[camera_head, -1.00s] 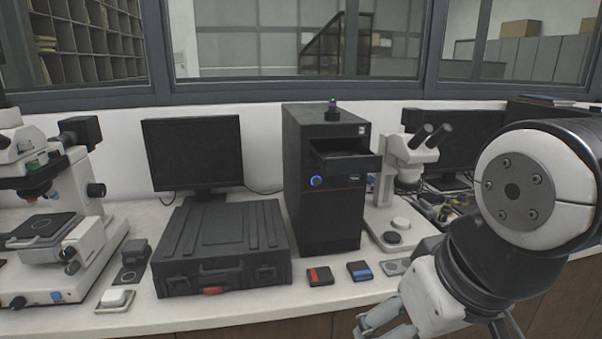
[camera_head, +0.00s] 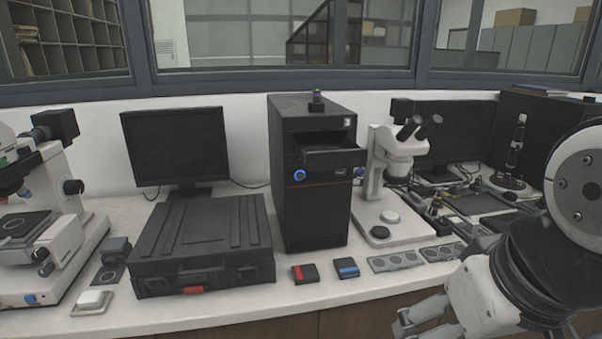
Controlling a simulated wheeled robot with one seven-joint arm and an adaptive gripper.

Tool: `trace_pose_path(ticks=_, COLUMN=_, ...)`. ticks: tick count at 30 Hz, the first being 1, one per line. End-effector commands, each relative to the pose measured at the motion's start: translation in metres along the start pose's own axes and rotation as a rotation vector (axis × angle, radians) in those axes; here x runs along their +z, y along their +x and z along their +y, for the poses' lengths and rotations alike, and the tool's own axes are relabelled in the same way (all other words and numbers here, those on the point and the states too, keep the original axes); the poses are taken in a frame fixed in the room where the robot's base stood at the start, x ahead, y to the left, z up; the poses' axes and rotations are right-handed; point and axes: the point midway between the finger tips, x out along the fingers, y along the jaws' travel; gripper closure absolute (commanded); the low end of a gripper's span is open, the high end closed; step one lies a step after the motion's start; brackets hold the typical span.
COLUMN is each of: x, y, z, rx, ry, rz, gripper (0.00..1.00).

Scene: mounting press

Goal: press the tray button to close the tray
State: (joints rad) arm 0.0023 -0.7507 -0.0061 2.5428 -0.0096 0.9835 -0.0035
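The mounting press is a tall black cabinet (camera_head: 312,220) on the bench, near the middle of the head view. Its tray (camera_head: 336,158) sticks out of the upper front, open. A round blue-ringed button (camera_head: 300,174) sits on the front face, left of and below the tray. Which control is the tray button is not labelled legibly. My gripper (camera_head: 412,325) is at the bottom edge, below and to the right of the press, well apart from it. Its two fingers look spread with nothing between them; the lower one is partly cut off.
A black case (camera_head: 205,245) stands left of the press. Red-marked (camera_head: 304,274) and blue-marked (camera_head: 346,268) small boxes lie in front. A white stereo microscope (camera_head: 393,180) stands close on the right. Free room lies in front of the bench edge.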

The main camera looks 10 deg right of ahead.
Motion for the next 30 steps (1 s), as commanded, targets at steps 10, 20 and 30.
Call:
trace_pose_path(ticks=10, x=0.0, y=0.0, z=0.0, rx=0.0, ry=0.0, rz=0.0, gripper=0.81)
trace_pose_path(ticks=20, x=0.0, y=0.0, z=0.0, rx=0.0, ry=0.0, rz=0.0, gripper=1.0)
trace_pose_path(ticks=30, x=0.0, y=0.0, z=0.0, rx=0.0, ry=0.0, rz=0.0, gripper=1.0)
